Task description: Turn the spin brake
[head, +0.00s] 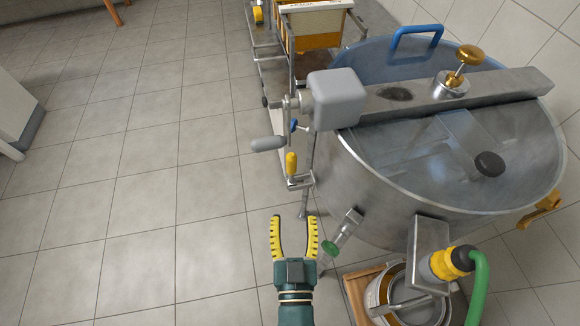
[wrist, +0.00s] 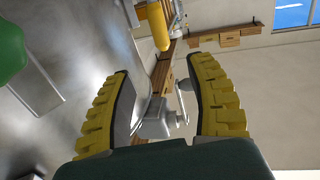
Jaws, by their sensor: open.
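A steel drum (head: 375,185) with a clear lid stands at the right of the head view. No part is labelled as the spin brake. A short yellow handle (head: 291,163) on a small steel bracket sits at the drum's left side and also shows at the top of the wrist view (wrist: 154,24). A brass knob (head: 469,54) stands on the crossbar, and a grey crank handle (head: 268,144) hangs by the grey gearbox (head: 337,98). My gripper (head: 293,220) is open and empty, apart from the yellow handle and nearer the camera. It also shows in the wrist view (wrist: 164,70).
A green-handled fitting (head: 330,248) is just right of my gripper. A rack with a wooden-framed box (head: 316,28) stands behind.

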